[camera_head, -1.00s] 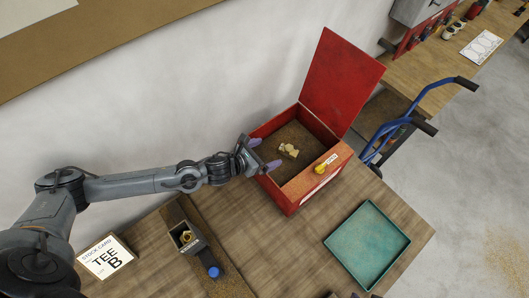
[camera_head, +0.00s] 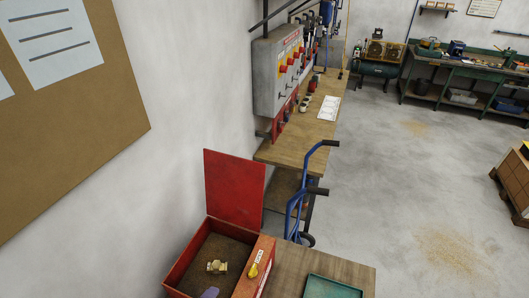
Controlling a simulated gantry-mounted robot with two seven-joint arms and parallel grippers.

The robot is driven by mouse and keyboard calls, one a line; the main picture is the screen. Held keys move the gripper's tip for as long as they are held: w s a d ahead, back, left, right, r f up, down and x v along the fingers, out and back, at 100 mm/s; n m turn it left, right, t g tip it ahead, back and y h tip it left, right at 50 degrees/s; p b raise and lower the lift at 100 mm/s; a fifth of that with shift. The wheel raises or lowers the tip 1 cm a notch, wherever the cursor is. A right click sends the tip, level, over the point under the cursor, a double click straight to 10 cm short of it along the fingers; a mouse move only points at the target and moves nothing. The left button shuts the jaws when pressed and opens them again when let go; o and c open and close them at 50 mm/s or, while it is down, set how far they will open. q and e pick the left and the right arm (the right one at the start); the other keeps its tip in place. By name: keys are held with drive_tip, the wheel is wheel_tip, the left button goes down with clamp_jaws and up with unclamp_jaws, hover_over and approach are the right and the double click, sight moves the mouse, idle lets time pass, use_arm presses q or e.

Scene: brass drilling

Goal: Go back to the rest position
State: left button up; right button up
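A brass fitting (camera_head: 217,267) lies on the brown floor of the open red box (camera_head: 262,285) at the bottom of the head view. The box's red lid (camera_head: 235,188) stands raised at the back. A yellow tagged item (camera_head: 254,270) is on the box's right rim. Only a purple fingertip of my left gripper (camera_head: 210,292) shows, at the bottom edge, just below the fitting and apart from it in the picture. The rest of that gripper and its arm are cut off, so its opening is hidden. My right gripper is not in view.
A green tray (camera_head: 330,288) sits on the wooden table (camera_head: 290,262), cut off by the bottom edge. A blue hand truck (camera_head: 296,206) stands behind the table. A side bench (camera_head: 290,152) runs along the wall under a grey panel (camera_head: 270,78).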

use_arm(q)
drive_tip(key=s+a+r+n+g+y+p, duration=0.1)
drive_tip(key=s+a+r+n+g+p, duration=0.1)
drive_tip(key=s+n, duration=0.5)
drive_tip(key=s+a+r+n+g+y+p, duration=0.1)
drive_tip(key=s+a+r+n+g+p, duration=0.1)
drive_tip(key=s+n, duration=0.6)
drive_tip(key=a+n+g, duration=0.1)
drive_tip(key=a+n, duration=0.1)
drive_tip(key=n, duration=0.2)
drive_tip(key=shift+a+r+g, duration=0.3)
drive_tip(key=shift+a, duration=0.1)
drive_tip(key=shift+c, duration=0.2)
